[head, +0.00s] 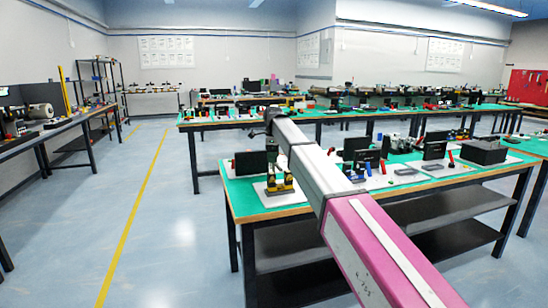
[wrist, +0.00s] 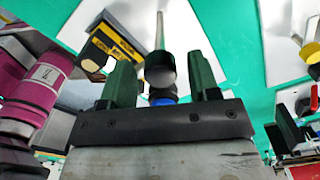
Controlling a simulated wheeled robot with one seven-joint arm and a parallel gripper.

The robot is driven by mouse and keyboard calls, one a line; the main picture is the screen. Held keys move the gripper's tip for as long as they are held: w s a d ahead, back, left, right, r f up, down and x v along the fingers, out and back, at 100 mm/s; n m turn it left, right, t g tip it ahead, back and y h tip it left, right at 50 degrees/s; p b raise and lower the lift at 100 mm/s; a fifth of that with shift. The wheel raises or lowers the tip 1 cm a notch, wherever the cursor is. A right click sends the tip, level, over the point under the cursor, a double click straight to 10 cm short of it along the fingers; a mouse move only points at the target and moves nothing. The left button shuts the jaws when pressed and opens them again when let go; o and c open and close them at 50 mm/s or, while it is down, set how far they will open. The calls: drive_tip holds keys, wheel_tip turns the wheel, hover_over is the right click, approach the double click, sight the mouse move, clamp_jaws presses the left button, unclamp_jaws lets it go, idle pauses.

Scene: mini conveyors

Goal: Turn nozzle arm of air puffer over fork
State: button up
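My gripper (wrist: 163,82) shows in the wrist view with two dark green fingers spread apart. Between them, in the picture, is a black round-ended cylinder (wrist: 160,70) with a thin metal rod (wrist: 160,30) running away from it and a blue ring (wrist: 162,101) below. This looks like part of the air puffer and its nozzle arm, but I cannot be sure. I see no finger clearly pressed on it. A black block with yellow labels (wrist: 116,47) lies left of it. I cannot pick out the fork.
The near green-topped table (head: 238,195) carries a yellow-and-black device (head: 280,186), black upright panels (head: 250,164) and a black bin (head: 484,152). In the wrist view, yellow and black parts (wrist: 309,50) stand at the right. Open floor (head: 175,235) lies left of the table.

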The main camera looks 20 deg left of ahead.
drive_tip(key=shift+r, duration=0.1)
wheel_tip(320, 180, up, 11)
drive_tip(key=shift+f, duration=0.2)
idle(0.5)
